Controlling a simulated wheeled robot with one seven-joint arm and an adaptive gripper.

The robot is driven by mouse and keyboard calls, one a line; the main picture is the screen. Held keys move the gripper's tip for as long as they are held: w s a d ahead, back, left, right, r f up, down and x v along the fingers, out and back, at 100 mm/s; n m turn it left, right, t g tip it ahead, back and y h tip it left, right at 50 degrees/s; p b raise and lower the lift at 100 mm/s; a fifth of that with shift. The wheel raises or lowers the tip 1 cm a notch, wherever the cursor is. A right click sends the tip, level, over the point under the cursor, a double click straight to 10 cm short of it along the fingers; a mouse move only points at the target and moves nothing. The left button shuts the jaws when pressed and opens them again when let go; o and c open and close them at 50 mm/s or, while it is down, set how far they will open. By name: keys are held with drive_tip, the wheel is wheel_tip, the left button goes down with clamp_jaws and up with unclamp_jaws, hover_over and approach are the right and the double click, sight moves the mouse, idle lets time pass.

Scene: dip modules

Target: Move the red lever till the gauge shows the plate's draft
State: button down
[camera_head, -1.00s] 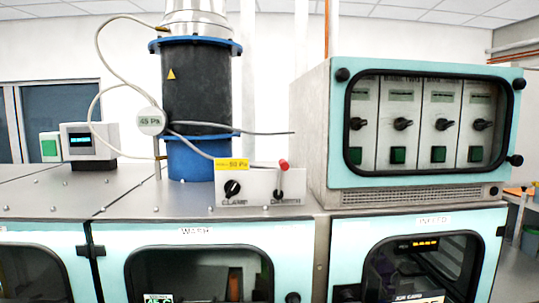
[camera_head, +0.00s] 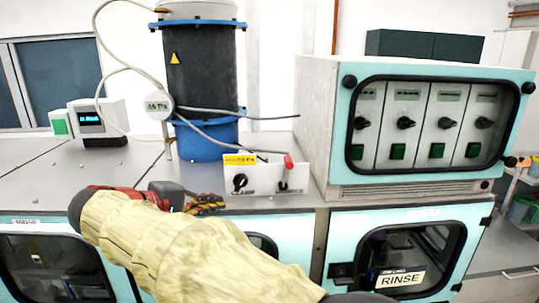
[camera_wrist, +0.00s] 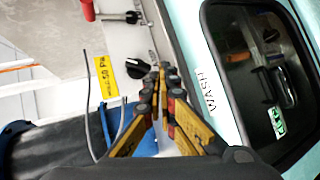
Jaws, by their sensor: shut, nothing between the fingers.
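The red lever (camera_head: 289,162) stands nearly upright at the right end of a white panel (camera_head: 264,178), and its red grip also shows at the top of the wrist view (camera_wrist: 88,10). The yellow plate (camera_head: 240,160) sits on the panel's top left; in the wrist view the plate (camera_wrist: 106,80) appears to read 50 Pa. The round gauge (camera_head: 158,106) beside the dark cylinder appears to read 45 Pa. My gripper (camera_head: 222,204) is shut and empty, low in front of the panel's left part. In the wrist view its fingertips (camera_wrist: 161,68) are close together, apart from the lever.
A black clamp knob (camera_head: 239,182) is left of the lever, near my fingertips. The dark cylinder (camera_head: 200,80) with hoses stands behind. A teal-framed control box (camera_head: 435,125) rises close to the lever's right.

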drive_tip(key=d+r+m+t+h, duration=0.1)
drive_tip(key=d+r+m+h, duration=0.25)
drive_tip(key=r, duration=0.65)
drive_tip(key=p, duration=0.2)
approach(286, 158)
drive_tip(key=shift+w+d, duration=1.45)
drive_tip(key=shift+w, duration=0.9)
drive_tip(key=shift+f+n, duration=0.25)
drive_tip(key=shift+f, duration=0.15)
drive_tip(key=shift+d+y+b, duration=0.45)
drive_tip(key=shift+d+b, duration=0.3)
drive_tip(key=shift+d, duration=0.1)
drive_tip(key=shift+r, duration=0.1)
